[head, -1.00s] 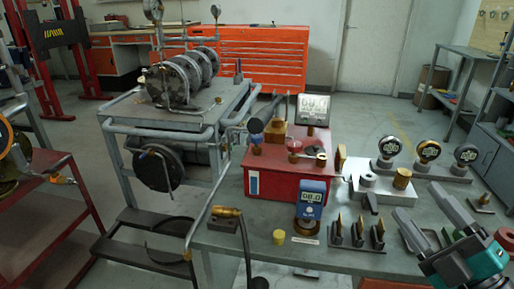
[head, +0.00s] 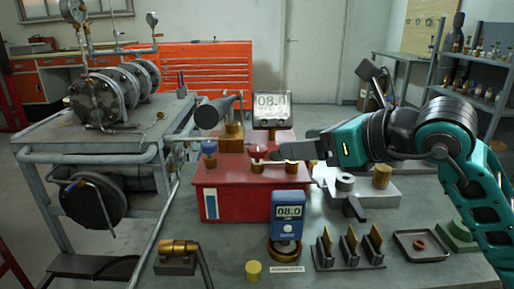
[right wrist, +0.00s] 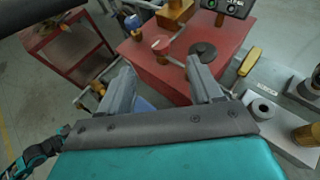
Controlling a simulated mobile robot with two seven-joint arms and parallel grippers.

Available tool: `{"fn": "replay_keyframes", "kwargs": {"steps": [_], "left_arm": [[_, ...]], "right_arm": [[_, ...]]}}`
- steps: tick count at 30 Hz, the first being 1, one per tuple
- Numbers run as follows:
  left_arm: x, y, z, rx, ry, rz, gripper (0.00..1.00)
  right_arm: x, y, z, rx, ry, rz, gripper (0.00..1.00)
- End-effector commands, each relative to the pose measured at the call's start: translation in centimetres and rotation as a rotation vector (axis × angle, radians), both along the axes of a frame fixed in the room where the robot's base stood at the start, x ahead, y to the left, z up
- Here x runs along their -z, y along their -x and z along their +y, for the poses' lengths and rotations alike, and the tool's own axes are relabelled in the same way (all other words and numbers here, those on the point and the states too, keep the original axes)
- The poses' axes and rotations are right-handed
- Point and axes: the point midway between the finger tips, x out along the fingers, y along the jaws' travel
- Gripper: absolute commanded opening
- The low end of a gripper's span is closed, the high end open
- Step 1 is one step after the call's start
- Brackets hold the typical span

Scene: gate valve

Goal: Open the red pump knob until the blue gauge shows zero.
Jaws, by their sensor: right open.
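The red pump knob (head: 257,152) stands on top of the red pump box (head: 235,197); it also shows in the right wrist view (right wrist: 160,43), ahead of my right fingertips. The blue gauge (head: 288,215) stands in front of the box, and its display reads 08.0. My right gripper (head: 296,152) reaches in from the right over the box, close to the red knob. In the right wrist view its two grey fingers (right wrist: 160,78) are apart with nothing gripped between them.
A display (head: 272,108) behind the box also reads 08.0. A yellow cap (head: 253,270), a rack of pointed pieces (head: 348,250) and a tray (head: 422,245) lie on the bench. A brass-ended tool (head: 178,250) sits front left.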

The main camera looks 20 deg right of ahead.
Motion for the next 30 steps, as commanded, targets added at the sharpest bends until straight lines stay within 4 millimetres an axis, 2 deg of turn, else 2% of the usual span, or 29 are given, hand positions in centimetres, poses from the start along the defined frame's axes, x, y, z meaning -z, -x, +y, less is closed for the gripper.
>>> {"fn": "replay_keyframes", "kwargs": {"steps": [9,15,20,28,30], "left_arm": [[0.5,0.2,0.0,0.001,0.001,0.005,0.0],[0.6,0.2,-0.1,0.002,0.002,0.007,0.0],[0.3,0.1,-0.1,0.002,0.004,0.001,0.0],[0.3,0.1,-0.2,0.0,0.007,0.001,0.0],[0.3,0.1,-0.3,-0.001,0.008,0.001,0.0]], "right_arm": [[2.7,-5.5,3.1,-0.003,-0.006,0.003,0.64],[3.8,-7.8,4.4,-0.003,-0.004,0.002,0.64],[4.1,-8.6,4.8,-0.002,-0.001,0.002,0.64],[4.1,-8.6,4.9,-0.003,-0.001,0.001,0.64],[4.1,-8.6,4.9,-0.003,-0.001,0.001,0.59]]}}
